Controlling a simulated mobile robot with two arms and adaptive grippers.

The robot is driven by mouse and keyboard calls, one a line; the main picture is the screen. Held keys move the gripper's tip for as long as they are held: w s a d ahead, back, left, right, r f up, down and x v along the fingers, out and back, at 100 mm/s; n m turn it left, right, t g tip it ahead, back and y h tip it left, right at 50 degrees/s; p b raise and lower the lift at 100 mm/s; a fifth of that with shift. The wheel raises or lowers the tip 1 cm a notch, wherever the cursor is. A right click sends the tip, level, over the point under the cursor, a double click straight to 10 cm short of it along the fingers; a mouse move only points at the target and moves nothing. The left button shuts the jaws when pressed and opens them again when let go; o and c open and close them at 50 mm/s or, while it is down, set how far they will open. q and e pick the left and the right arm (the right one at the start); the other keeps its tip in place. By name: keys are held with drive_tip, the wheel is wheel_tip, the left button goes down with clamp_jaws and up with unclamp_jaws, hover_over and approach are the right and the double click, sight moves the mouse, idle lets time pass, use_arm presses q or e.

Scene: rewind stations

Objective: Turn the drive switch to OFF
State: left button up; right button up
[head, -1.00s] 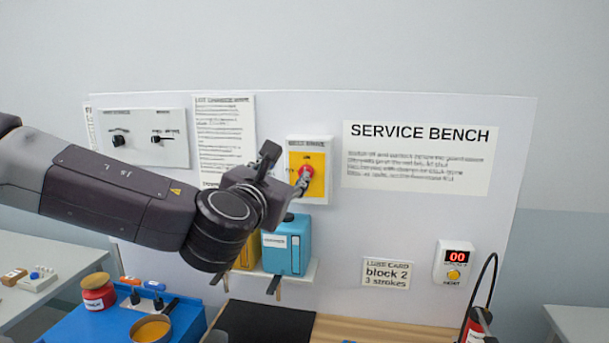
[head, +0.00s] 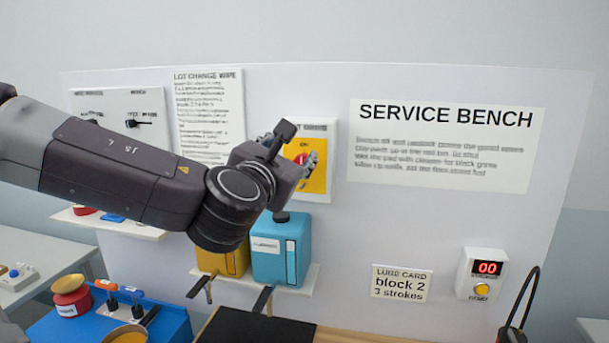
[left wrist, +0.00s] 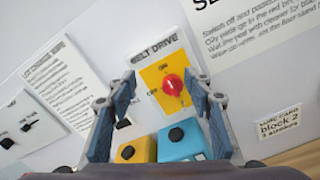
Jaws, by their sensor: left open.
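The drive switch is a red knob (left wrist: 173,85) on a yellow plate (left wrist: 156,75) under a "BELT DRIVE" label. In the left wrist view it sits between my finger pads, with ON and OFF marks beside it; which mark it points to is too small to tell. In the head view the yellow plate (head: 316,182) shows behind my left gripper (head: 299,148), which hides part of the knob. My left gripper is open and empty, with its fingers toward the panel; I see no contact with the knob. My right gripper is not in view.
Below the switch, a blue container (head: 272,252) and a yellow container (head: 226,262) stand on a small shelf. A counter box (head: 482,273) is at the right. A blue tray (head: 62,325) with tools is at lower left.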

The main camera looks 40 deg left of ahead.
use_arm(q)
wheel_tip(320, 180, down, 5)
drive_tip(key=b, duration=0.4)
drive_tip(key=p+x, duration=0.1)
drive_tip(key=x, duration=0.6)
drive_tip(key=shift+w+a+f+p, duration=0.15)
drive_tip(key=shift+w+p, duration=0.1)
drive_tip(key=shift+p, duration=0.05)
drive_tip(key=c, duration=1.2)
drive_tip(key=shift+o, duration=0.2)
